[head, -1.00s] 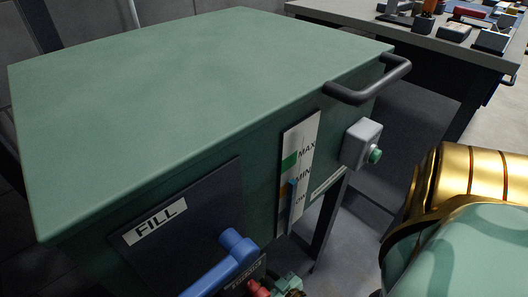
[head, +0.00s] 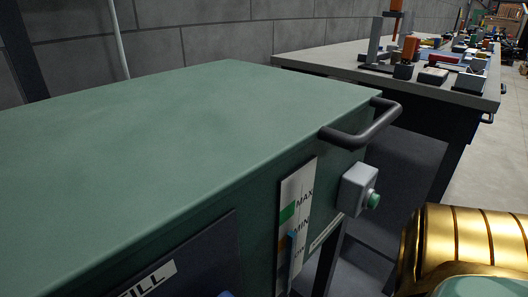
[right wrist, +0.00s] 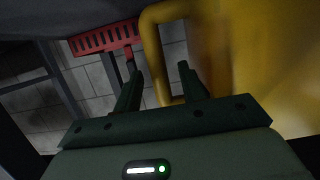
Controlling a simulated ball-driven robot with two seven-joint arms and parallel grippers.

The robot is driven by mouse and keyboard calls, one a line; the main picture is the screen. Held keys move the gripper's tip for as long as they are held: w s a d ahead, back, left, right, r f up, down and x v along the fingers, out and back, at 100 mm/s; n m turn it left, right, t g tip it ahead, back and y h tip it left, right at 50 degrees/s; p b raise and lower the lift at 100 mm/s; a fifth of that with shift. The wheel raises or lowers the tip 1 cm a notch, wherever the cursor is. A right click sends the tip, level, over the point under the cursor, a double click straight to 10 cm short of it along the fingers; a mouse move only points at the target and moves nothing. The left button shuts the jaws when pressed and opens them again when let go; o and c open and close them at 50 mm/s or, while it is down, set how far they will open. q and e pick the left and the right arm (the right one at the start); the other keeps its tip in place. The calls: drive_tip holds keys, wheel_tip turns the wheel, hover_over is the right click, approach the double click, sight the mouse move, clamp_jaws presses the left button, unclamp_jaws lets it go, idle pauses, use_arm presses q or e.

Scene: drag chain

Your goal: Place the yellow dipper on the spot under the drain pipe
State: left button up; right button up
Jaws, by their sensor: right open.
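In the right wrist view a large yellow body (right wrist: 275,60) fills the right side, with a bent yellow bar like a handle (right wrist: 152,50); this looks like the yellow dipper. My right gripper (right wrist: 160,78) is open, and the lower part of the bar shows between its fingers. I cannot tell whether they touch. The dipper is not in the head view. Neither the drain pipe nor the spot under it can be made out. My left gripper is in neither view.
A green tank (head: 190,120) with a black handle (head: 362,128), a level gauge (head: 296,215) and a green button (head: 373,199) fills the head view. A cluttered workbench (head: 330,60) stands behind. A red slotted piece (right wrist: 103,38) shows in the right wrist view.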

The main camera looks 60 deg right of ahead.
drive_tip(key=p+v, duration=0.4)
drive_tip(key=v, duration=0.8)
drive_tip(key=s+a+r+n+g+y, duration=0.2)
drive_tip(key=s+a+n+g+y, duration=0.1)
drive_tip(key=a+n+g+y, duration=0.35)
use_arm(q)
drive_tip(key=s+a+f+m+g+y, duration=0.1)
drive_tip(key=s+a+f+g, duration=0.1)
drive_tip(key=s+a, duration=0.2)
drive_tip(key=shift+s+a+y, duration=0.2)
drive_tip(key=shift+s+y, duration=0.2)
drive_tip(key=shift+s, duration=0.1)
use_arm(e)
drive_tip(key=s+d+r+n+g+h, duration=0.1)
drive_tip(key=s+r+n+g+h, duration=0.2)
drive_tip(key=s+r, duration=0.4)
wheel_tip(320, 180, up, 4)
drive_tip(key=shift+d+r+n+g+h, duration=0.3)
drive_tip(key=shift+g+h, duration=0.45)
drive_tip(key=shift+g, duration=0.4)
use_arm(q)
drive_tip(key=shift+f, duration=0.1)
use_arm(e)
drive_tip(key=shift+a+f, duration=0.1)
drive_tip(key=shift+f, duration=0.05)
